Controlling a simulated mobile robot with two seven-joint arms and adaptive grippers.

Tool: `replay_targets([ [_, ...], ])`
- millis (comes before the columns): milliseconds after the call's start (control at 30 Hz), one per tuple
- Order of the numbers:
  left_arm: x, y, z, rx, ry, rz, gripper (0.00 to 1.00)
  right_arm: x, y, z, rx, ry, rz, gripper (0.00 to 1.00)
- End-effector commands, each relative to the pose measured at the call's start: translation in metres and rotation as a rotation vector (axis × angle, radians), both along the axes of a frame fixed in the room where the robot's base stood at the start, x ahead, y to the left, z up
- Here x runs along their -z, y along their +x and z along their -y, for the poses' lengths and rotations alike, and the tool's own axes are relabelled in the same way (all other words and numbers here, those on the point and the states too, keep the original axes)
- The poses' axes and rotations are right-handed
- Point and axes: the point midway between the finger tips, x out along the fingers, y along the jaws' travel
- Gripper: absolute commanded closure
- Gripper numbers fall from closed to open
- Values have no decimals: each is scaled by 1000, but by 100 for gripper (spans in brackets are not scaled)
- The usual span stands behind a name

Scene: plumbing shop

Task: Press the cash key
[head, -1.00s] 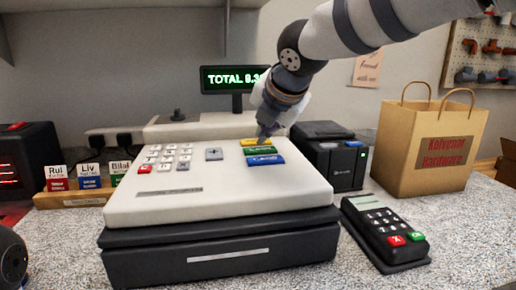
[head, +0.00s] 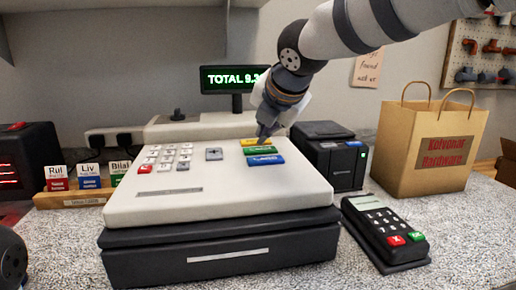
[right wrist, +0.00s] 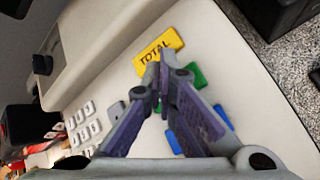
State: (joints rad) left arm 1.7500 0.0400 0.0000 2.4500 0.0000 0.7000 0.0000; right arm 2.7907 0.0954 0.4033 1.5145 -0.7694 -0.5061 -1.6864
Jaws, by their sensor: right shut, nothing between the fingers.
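The cash register (head: 225,205) has a yellow key (head: 255,142), a green key (head: 262,150) and a blue key (head: 266,160) in a column at its back right. The yellow key reads TOTAL in the right wrist view (right wrist: 158,47); the green key (right wrist: 195,75) is partly hidden by my fingers, and I cannot read its label. My right gripper (head: 263,135) is shut and empty, pointing down over these keys. In the right wrist view its fingertips (right wrist: 163,75) overlap the yellow and green keys; I cannot tell whether they touch. My left gripper is out of view.
White number keys (head: 168,155) and a lone grey key (head: 214,154) lie left of the coloured keys. A display (head: 233,79) stands behind. A black printer (head: 328,155), a card terminal (head: 385,230) and a paper bag (head: 428,145) stand to the right.

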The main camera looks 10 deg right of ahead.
Motion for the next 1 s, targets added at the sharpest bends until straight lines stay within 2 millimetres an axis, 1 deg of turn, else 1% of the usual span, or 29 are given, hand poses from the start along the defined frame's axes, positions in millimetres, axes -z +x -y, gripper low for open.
replay_targets([
  [267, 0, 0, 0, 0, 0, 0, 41, 9, 0, 0, 0, -2, -1, 100],
  [833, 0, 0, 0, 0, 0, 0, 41, 11, 0, 0, 0, 0, 0, 100],
  [1000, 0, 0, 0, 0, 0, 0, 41, 5, 0, 0, -1, 1, 1, 100],
])
